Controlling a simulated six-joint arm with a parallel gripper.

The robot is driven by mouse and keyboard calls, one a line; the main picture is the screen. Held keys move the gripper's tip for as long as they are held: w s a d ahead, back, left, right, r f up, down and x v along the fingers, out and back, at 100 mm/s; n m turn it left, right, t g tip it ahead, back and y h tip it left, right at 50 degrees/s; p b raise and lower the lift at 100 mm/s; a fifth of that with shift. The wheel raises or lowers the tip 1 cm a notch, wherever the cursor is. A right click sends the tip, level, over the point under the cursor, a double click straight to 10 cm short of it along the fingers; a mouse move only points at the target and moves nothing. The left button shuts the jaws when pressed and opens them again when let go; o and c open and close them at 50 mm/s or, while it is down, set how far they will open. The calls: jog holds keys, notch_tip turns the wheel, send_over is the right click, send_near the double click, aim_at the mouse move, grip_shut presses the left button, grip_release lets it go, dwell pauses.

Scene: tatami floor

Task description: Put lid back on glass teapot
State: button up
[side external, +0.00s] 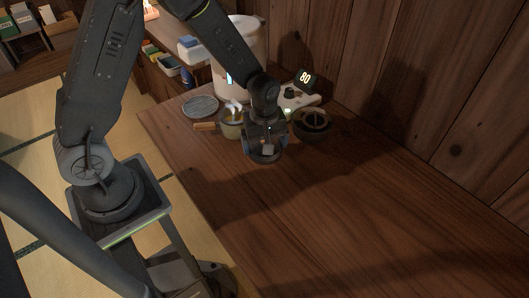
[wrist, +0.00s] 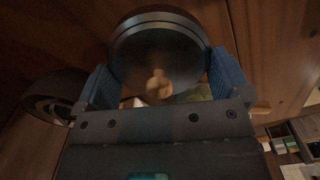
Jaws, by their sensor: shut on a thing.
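My gripper (side external: 265,150) is shut on the lid, a round dark glassy disc (wrist: 155,48) with a pale wooden knob. In the wrist view the lid sits between the two blue finger pads of my gripper (wrist: 163,75). In the side view the lid is mostly hidden by my gripper. The glass teapot (side external: 231,128), with a wooden side handle (side external: 205,126), stands on the table just left of and behind my gripper. In the wrist view only its handle (wrist: 261,108) and a greenish part show behind the gripper. Its opening is largely hidden.
A dark round dish (side external: 313,121) stands close to the right of my gripper. A grey round mat (side external: 200,106) lies at left. The front table (side external: 360,215) is clear.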

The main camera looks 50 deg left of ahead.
jog(key=shift+n, duration=0.4)
jog(key=r, duration=0.1)
jog(key=a+r, duration=0.1)
jog(key=r, duration=0.3)
jog(key=shift+w+a+r, duration=0.15)
jog(key=shift+a, duration=0.1)
jog(key=a+r+n, duration=0.4)
jog(key=a+n, duration=0.3)
jog(key=a, duration=0.8)
notch_tip(320, 180, down, 6)
jog(key=shift+w+d+f, duration=0.15)
jog(key=shift+d+f, duration=0.1)
jog(key=shift+f, duration=0.15)
dwell(0.7)
jog(key=o, duration=0.5)
jog(key=shift+r, duration=3.5)
